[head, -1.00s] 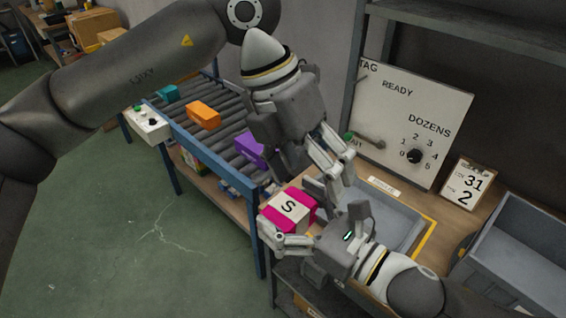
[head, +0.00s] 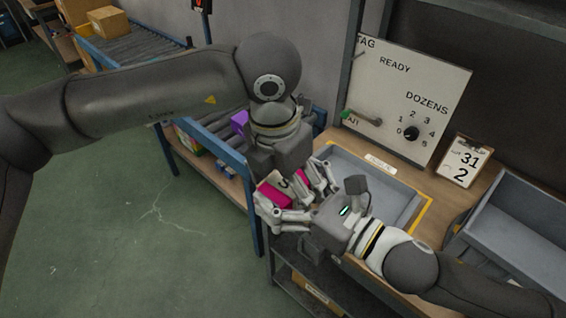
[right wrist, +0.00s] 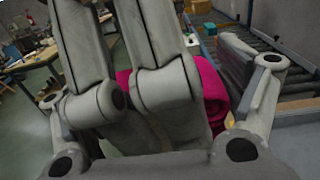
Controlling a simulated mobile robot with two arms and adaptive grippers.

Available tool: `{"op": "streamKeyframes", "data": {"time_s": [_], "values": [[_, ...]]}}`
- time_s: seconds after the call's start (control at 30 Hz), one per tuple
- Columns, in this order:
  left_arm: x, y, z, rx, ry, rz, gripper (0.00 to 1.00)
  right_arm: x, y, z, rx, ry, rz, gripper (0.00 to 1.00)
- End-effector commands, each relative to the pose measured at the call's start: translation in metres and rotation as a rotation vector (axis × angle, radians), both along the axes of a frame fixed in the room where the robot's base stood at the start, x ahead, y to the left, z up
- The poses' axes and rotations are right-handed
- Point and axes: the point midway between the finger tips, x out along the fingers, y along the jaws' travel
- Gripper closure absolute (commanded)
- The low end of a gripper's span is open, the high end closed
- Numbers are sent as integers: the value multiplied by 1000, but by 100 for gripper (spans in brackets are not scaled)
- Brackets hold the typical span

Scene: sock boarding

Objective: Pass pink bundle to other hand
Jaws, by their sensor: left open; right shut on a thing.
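The pink bundle (head: 276,196), with a pale band bearing a dark letter, is at my two grippers, left of the grey tray. My right gripper (head: 290,203) is shut on it, coming from the right. My left gripper (head: 287,184) reaches down from above, open, with its fingers close around the bundle. Whether they touch it cannot be told. In the right wrist view the pink bundle (right wrist: 213,92) is largely hidden behind large grey fingers of my left gripper.
A grey tray (head: 407,217) with a yellow edge sits on the bench, below a white board (head: 425,80) with a dial. A clipboard (head: 461,160) and a grey bin (head: 480,218) are at the right. A purple bundle (head: 239,122) lies on the roller conveyor behind my left arm.

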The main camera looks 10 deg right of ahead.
Motion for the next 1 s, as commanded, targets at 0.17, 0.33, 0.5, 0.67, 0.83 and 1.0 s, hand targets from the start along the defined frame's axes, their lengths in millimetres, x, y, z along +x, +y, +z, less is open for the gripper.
{"op": "streamKeyframes", "data": {"time_s": [0.17,0.33,0.5,0.67,0.83,1.0], "values": [[1,-2,-14,-1,1,0,19,0,0,0,1,-1,0,38],[1,-2,-16,-1,0,0,19,0,0,0,1,-1,0,38],[1,-2,-16,-1,1,0,22,0,0,0,1,-1,0,38],[1,-2,-16,-1,1,0,43,0,0,0,1,-1,0,38],[1,-2,-16,-1,1,-1,64,0,0,0,1,-1,0,38],[1,-2,-16,-2,1,-1,71,0,0,0,1,-1,1,0]]}}
